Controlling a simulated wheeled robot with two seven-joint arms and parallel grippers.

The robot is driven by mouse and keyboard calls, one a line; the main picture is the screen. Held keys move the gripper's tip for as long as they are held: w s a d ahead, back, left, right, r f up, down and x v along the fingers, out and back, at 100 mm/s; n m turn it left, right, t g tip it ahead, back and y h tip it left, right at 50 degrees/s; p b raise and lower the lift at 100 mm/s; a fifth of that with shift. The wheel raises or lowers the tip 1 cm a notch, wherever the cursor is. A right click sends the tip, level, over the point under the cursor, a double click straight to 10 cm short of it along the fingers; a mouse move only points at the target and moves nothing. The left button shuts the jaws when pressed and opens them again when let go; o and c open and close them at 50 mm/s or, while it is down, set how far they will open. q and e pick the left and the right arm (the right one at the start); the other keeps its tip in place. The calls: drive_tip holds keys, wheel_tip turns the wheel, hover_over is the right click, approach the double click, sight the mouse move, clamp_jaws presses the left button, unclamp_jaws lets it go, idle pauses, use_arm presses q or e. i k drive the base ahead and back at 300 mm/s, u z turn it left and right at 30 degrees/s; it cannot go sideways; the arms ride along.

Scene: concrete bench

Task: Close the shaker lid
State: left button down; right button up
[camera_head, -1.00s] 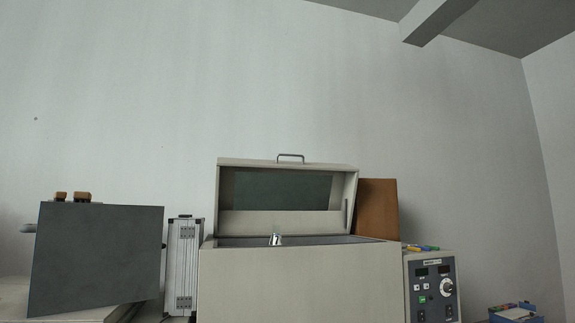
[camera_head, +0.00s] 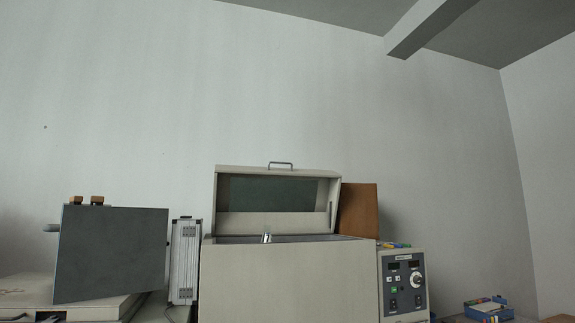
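The shaker (camera_head: 290,284) is a large cream box in the lower middle of the head view. Its lid (camera_head: 330,172) stands raised at the back, with a dark window (camera_head: 273,194) and a metal handle (camera_head: 280,164) on top. A small shiny metal object (camera_head: 267,236) shows at the opening's rim; the rest of the inside is hidden by the front wall. Neither of my grippers is in the picture.
A dark grey panel (camera_head: 112,253) and an aluminium case (camera_head: 185,262) stand left of the shaker. A brown board (camera_head: 358,212) leans behind its right side. A control unit (camera_head: 404,284) with knobs stands at right, and a blue box (camera_head: 488,309) lies farther right.

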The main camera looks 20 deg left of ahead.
sight(236, 189)
drive_tip(key=u, duration=1.1)
drive_tip(key=i, duration=1.4)
drive_tip(key=z, duration=0.2)
